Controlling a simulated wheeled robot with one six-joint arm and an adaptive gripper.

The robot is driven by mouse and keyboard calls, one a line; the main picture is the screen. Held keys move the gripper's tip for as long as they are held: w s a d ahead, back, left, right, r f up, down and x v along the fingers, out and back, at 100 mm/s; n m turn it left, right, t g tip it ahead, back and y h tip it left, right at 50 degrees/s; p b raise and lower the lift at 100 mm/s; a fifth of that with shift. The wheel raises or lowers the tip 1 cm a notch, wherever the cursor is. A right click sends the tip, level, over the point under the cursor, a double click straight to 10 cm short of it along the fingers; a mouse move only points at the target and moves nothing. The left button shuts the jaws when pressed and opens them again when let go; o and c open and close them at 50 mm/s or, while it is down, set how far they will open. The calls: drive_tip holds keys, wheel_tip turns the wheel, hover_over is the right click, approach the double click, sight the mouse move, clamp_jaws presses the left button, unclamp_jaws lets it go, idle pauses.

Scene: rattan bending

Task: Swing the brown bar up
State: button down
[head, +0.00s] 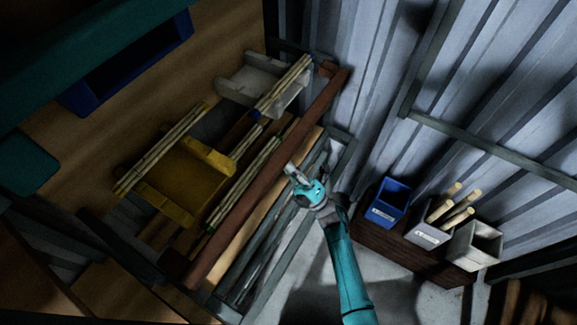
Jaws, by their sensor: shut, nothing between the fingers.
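The brown bar (262,184) is a long, straight, reddish-brown beam. It runs diagonally from the lower left to the upper right, along the near side of the wooden bench. My gripper (290,170) is at the end of my teal arm, close to the right side of the bar around its middle. The gripper is shut and holds nothing. I cannot tell whether its tip touches the bar.
Rattan poles (162,148), a yellow fixture (182,178) and a grey block (238,88) are left of the bar. At right, a blue bin (389,203) and grey bins (474,245) stand on a dark shelf. A corrugated wall (500,90) closes the back right.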

sight(286, 157)
drive_tip(key=shift+w+a+r, duration=0.15)
drive_tip(key=shift+a+r, duration=0.1)
drive_tip(key=shift+r, duration=0.4)
drive_tip(key=shift+w+a+r, duration=0.15)
drive_tip(key=shift+a+r, duration=0.05)
drive_tip(key=shift+r, duration=0.45)
drive_tip(key=shift+r, duration=0.1)
drive_tip(key=shift+s+d+r, duration=0.2)
drive_tip(key=shift+d+r, duration=0.1)
drive_tip(key=shift+r, duration=0.45)
